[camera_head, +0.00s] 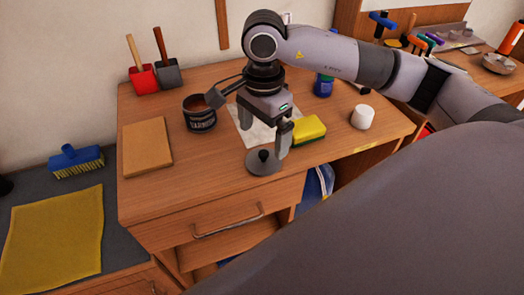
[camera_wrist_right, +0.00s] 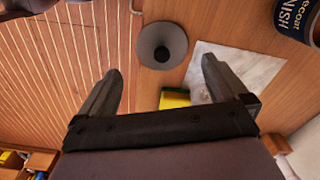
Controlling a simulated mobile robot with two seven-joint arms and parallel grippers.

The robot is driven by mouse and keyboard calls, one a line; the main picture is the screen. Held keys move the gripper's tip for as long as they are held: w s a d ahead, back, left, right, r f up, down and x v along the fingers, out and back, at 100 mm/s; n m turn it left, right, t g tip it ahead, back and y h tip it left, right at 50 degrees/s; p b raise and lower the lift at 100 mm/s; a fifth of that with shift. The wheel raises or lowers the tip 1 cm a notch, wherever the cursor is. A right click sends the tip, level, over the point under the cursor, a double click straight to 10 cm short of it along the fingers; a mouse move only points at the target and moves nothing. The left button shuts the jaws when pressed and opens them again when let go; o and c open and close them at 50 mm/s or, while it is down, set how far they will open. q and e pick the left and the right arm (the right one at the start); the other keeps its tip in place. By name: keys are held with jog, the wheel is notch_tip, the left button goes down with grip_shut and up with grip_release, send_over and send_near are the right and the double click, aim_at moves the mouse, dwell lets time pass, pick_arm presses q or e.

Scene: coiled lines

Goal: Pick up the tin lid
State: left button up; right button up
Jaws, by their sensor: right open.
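The tin lid (camera_head: 260,168) is a flat grey disc with a black knob. It lies on the wooden desk near the front edge, above the drawer. In the right wrist view the lid (camera_wrist_right: 147,44) shows whole, just beyond the fingertips and between their lines. My right gripper (camera_head: 266,147) points down over the lid with its fingers apart, one on either side of the knob in the picture. It is open and empty, and it also shows in the right wrist view (camera_wrist_right: 162,66). I cannot tell whether a finger touches the lid. My left gripper is not in view.
A yellow sponge (camera_head: 309,128) lies close right of the gripper, beside a pale sheet (camera_head: 247,133). A dark tin (camera_head: 199,117) stands behind left, a white cup-like item (camera_head: 362,117) to the right. A brown board (camera_head: 147,146) lies left; the desk between is clear.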

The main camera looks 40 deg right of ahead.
aim_at(263, 152)
notch_tip(263, 152, down, 7)
jog(key=shift+w+d+r+p, duration=0.1)
jog(key=shift+d+p, duration=0.05)
jog(key=shift+p, duration=0.5)
jog(key=c, duration=0.8)
